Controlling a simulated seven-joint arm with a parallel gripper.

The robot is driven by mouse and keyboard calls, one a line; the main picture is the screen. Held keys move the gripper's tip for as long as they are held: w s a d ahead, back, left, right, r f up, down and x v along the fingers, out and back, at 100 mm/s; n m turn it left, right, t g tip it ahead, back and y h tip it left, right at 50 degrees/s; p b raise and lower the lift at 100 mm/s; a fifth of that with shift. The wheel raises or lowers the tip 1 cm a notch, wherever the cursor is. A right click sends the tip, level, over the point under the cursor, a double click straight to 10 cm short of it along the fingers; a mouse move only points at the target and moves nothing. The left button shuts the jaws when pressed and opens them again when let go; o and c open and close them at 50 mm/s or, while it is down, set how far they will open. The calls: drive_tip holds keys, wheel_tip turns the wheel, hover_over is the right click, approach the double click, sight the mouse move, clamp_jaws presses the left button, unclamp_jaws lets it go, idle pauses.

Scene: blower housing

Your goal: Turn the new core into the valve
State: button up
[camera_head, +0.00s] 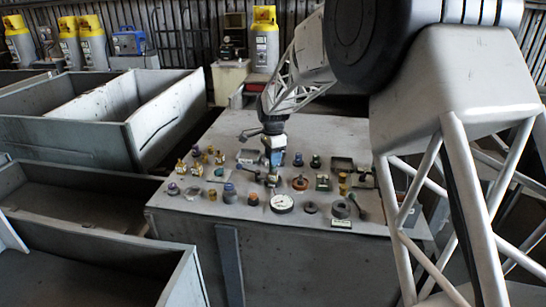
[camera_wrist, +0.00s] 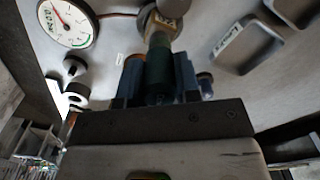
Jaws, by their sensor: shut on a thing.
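My gripper (camera_head: 275,161) is low over the middle of the grey bench top in the head view. In the wrist view my gripper (camera_wrist: 158,88) is shut on a dark green cylinder (camera_wrist: 158,68), which looks like a tool handle. A brass-coloured piece (camera_wrist: 159,40) shows beyond its far end, in line with a round metal fitting (camera_wrist: 165,14) at the top edge. I cannot tell whether the brass piece is part of the tool or of the valve, or whether the two touch. I cannot make out the new core.
A dial gauge (camera_head: 282,202) stands near the bench front; it also shows in the wrist view (camera_wrist: 68,23). Several small caps and brass fittings (camera_head: 195,170) lie left of my gripper. A shallow tray (camera_head: 342,163) lies to the right. Open grey bins (camera_head: 100,110) stand left of the bench.

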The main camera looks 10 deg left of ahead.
drive_tip(key=shift+m, duration=2)
drive_tip(key=shift+m, duration=2)
drive_tip(key=shift+m, duration=0.3)
drive_tip(key=shift+m, duration=1.7)
drive_tip(key=shift+m, duration=0.3)
